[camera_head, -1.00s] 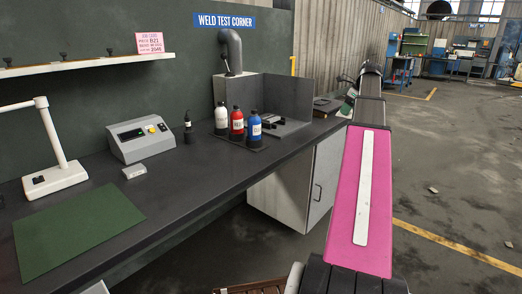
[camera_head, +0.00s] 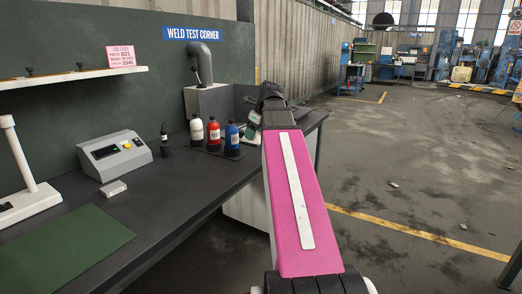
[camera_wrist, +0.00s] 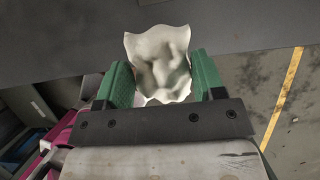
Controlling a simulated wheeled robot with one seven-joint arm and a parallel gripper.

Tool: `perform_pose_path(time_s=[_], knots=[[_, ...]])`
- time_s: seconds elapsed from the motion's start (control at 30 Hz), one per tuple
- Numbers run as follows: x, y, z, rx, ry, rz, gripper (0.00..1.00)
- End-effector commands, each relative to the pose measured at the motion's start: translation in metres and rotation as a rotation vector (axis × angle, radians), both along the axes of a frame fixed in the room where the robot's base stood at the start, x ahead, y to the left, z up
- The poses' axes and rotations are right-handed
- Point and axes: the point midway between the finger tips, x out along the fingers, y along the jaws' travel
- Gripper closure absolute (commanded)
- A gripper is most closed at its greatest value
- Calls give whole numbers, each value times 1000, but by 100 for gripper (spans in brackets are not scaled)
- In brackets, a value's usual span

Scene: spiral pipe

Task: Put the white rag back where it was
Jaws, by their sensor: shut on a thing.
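The white rag (camera_wrist: 158,62) is crumpled and shows between the two green fingers of my gripper (camera_wrist: 163,84) in the wrist view. My gripper is shut on it. The dark bench top (camera_wrist: 60,42) shows behind the rag in the wrist view, and I cannot tell whether the rag touches it. In the head view my pink arm reaches away along the right side of the bench (camera_head: 150,215). The rag cannot be made out there, and my gripper is mostly hidden at the arm's far end.
White (camera_head: 197,130), red (camera_head: 214,133) and blue (camera_head: 232,139) bottles stand left of my arm. A grey box with a display (camera_head: 114,155), a small white block (camera_head: 114,188) and a green mat (camera_head: 70,250) lie nearer. Open floor (camera_head: 400,200) is on the right.

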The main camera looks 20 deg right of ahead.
Motion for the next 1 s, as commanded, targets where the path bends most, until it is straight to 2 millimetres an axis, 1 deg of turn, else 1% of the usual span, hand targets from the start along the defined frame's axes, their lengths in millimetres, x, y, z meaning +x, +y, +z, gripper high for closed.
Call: perform_pose_path(time_s=[0.03,0.1,0.3,0.4,0.53,0.67,0.73,0.9,1.0], knots=[[13,-8,-6,1,2,-1,59],[24,-17,-14,0,2,-1,59],[55,-40,-38,1,2,0,59],[66,-48,-46,0,0,0,59],[73,-54,-54,0,0,2,59],[74,-55,-58,0,0,2,59],[73,-55,-63,0,0,2,59],[73,-55,-85,1,2,2,59],[73,-55,-94,0,0,1,59]])
